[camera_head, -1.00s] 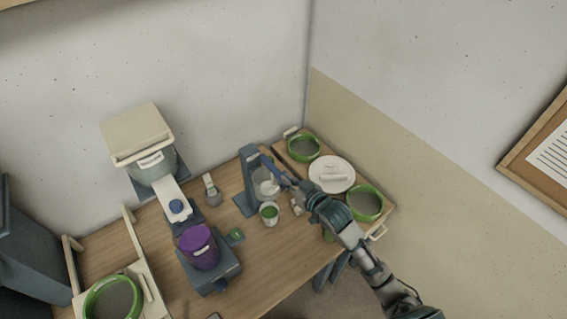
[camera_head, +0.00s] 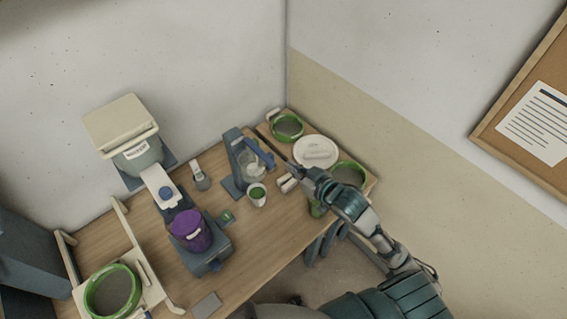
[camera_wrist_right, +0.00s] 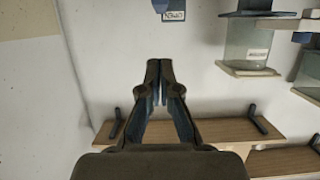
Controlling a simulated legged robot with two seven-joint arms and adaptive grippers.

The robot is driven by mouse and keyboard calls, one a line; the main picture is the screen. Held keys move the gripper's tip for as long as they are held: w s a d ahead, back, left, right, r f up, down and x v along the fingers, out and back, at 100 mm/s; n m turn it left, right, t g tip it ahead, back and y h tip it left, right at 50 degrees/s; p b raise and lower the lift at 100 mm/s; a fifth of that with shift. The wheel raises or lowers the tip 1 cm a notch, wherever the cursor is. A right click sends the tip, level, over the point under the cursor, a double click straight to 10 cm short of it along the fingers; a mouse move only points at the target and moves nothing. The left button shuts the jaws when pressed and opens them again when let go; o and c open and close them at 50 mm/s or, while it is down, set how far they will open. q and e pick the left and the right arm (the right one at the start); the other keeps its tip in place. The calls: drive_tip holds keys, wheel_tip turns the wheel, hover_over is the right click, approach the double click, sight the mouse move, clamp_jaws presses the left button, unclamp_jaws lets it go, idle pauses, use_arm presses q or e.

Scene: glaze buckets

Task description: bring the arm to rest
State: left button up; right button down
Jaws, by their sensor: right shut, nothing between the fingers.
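My right arm comes in from the lower right of the head view. Its gripper (camera_head: 289,174) is above the right part of the wooden table, between the grey stand and the tray with the white lid. In the right wrist view the gripper (camera_wrist_right: 159,68) has its fingertips together with nothing between them. It points toward a pale wall. My left gripper does not show in either view.
The wooden table (camera_head: 262,232) holds a purple bucket (camera_head: 190,231), a grey stand (camera_head: 233,165), a small white cup (camera_head: 257,194) and green-rimmed sieves (camera_head: 287,127). A white lid (camera_head: 316,152) lies on the right tray. A corkboard (camera_head: 499,124) hangs on the right wall.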

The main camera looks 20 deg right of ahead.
drive_tip(key=shift+s+d+r, duration=0.1)
drive_tip(key=shift+s+d, duration=0.05)
drive_tip(key=shift+s, duration=0.25)
drive_tip(key=s+f+m+g+h, duration=0.15)
drive_tip(key=s+f+g, duration=0.35)
drive_tip(key=s+f, duration=0.7)
drive_tip(key=s+f+m+g+h, duration=0.1)
drive_tip(key=s+f+g+h, duration=0.3)
drive_tip(key=s+f, duration=0.7)
wheel_tip(320, 180, down, 34)
drive_tip(key=s+g+b, duration=0.2)
drive_tip(key=g+b, duration=0.1)
drive_tip(key=b, duration=0.1)
drive_tip(key=s+d+f+b, duration=0.2)
drive_tip(key=s+f, duration=1.4)
drive_tip(key=f, duration=0.1)
drive_tip(key=shift+s+d+n+g, duration=0.2)
drive_tip(key=shift+d+n+g, duration=0.05)
drive_tip(key=shift+n+g, duration=0.2)
